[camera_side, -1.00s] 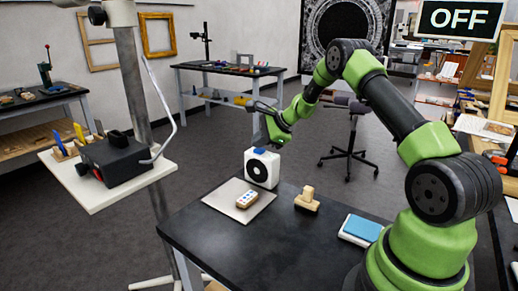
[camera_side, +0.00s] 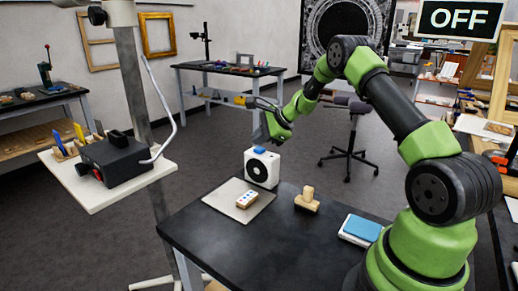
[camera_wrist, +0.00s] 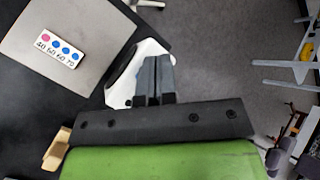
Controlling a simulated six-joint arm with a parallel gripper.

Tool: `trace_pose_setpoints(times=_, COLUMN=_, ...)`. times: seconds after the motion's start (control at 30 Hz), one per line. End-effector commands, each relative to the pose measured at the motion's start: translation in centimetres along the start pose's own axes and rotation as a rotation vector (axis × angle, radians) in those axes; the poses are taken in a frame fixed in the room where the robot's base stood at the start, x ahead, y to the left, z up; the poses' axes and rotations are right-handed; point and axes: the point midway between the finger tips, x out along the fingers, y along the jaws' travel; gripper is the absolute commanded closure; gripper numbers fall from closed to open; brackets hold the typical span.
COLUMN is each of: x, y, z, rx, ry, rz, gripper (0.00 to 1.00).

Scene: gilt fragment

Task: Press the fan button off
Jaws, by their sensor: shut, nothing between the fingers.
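The fan is a small white box (camera_side: 262,173) with a round black grille, standing upright on the back edge of the black table. Its blue button (camera_side: 259,149) is on top. My gripper (camera_side: 259,139) is shut and empty, just above the button, with a small gap seeming to show. A sign (camera_side: 460,19) at the top right reads OFF.
A grey plate (camera_side: 226,196) holds a white block with coloured dots (camera_side: 245,200), left of the fan. A wooden stamp-like piece (camera_side: 307,200) and a blue-topped box (camera_side: 361,229) stand to the right. The table (camera_side: 260,250) front is clear.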

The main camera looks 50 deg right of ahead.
Motion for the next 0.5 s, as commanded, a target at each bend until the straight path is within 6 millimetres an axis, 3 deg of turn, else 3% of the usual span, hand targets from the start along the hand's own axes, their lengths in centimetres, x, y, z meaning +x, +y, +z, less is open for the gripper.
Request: trace_pose_setpoints(times=0.5, x=-3.3, y=-2.5, z=2.4, rx=-0.002, ry=-0.001, rz=-0.003, gripper=1.0)
